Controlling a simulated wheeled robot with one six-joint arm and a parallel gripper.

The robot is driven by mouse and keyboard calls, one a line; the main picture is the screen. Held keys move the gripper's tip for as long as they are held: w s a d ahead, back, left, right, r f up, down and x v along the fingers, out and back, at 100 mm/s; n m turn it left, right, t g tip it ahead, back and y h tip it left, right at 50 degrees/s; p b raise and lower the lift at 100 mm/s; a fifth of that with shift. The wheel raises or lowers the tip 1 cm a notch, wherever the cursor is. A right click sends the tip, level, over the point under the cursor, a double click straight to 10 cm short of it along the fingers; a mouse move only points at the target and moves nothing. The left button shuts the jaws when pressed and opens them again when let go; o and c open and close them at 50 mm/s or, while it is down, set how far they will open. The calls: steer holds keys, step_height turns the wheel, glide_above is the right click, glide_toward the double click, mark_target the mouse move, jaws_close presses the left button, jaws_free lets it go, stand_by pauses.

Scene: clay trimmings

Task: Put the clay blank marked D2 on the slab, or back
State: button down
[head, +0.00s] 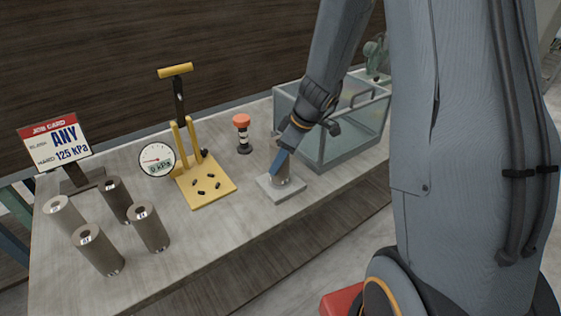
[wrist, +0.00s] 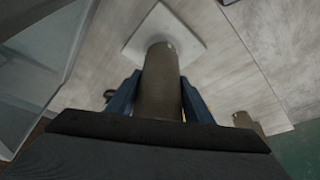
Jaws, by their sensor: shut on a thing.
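My gripper (head: 277,164) is shut on a grey-brown clay blank (head: 284,176), a plain upright cylinder. In the wrist view my gripper (wrist: 159,80) has a blue finger on each side of the blank (wrist: 158,95). The blank is over the pale square slab (head: 292,193), which also shows in the wrist view (wrist: 165,22). Its lower end looks to be at the slab's middle; I cannot tell whether it touches. No mark is readable on the blank. Several other blanks (head: 149,230) stand upright at the front left of the bench, their marks too small to read.
A clear-walled tank (head: 345,148) stands close on the right of my gripper. A yellow-based hand tester (head: 212,192) with a round gauge (head: 157,160) and an orange-topped post (head: 241,132) stand to the left. A job card (head: 55,144) reads "ANY" and "125 kPa".

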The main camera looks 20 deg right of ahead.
steer(key=shift+f, duration=0.55)
steer(key=shift+f, duration=0.15)
steer(key=c, duration=0.9)
jaws_free()
steer(key=shift+r, duration=0.2)
steer(key=b+v, duration=0.3)
steer(key=v, duration=0.9)
steer(key=s+a+f+m+h, duration=0.1)
steer(key=s+f+m, duration=0.1)
steer(key=s+m, duration=0.3)
steer(key=s+a+f+m+g+h, duration=0.1)
steer(key=s+a+f+m+h, duration=0.1)
steer(key=s+m, duration=0.3)
steer(key=s+f, duration=0.1)
steer(key=s, duration=0.3)
steer(key=shift+s+a+f, duration=0.15)
steer(key=shift+s+a, duration=0.05)
steer(key=shift+a, duration=0.1)
steer(key=shift+f, duration=0.25)
